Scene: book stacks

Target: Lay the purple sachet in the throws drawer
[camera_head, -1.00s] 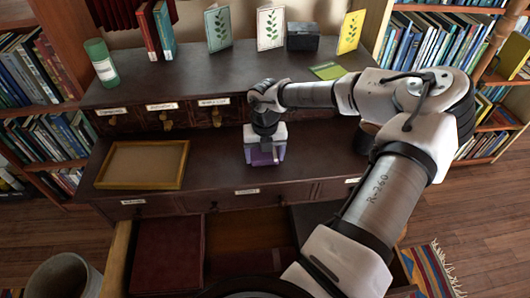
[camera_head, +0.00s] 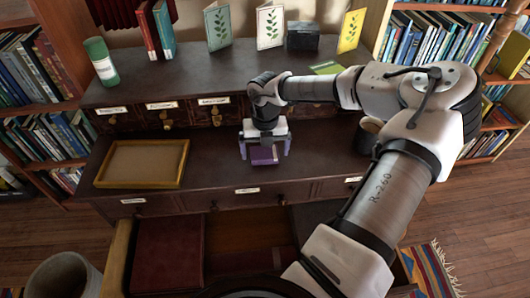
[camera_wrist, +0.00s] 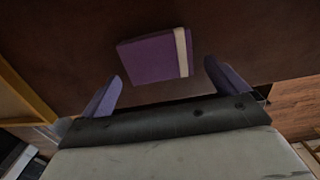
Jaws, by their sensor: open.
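The purple sachet (camera_wrist: 150,58), with a cream band along one edge, lies flat on the dark wooden desk top. In the head view the sachet (camera_head: 263,156) shows between my gripper's fingers. My gripper (camera_head: 265,152) is open and points down above it, one finger to each side. In the wrist view the open fingers (camera_wrist: 166,88) are purple-grey, and the sachet sits just beyond their tips, not gripped. An open drawer (camera_head: 245,228) is below the desk front. A dark red flat item (camera_head: 167,255) fills its left part. My arm hides its right part, and the drawer labels are unreadable.
An empty wooden tray (camera_head: 143,164) lies left of the sachet. A mug (camera_head: 369,135) stands to the right, partly behind my arm. Small labelled drawers back the desk, under a shelf with a green cylinder (camera_head: 101,62), books and cards. A grey bin (camera_head: 64,277) stands front left.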

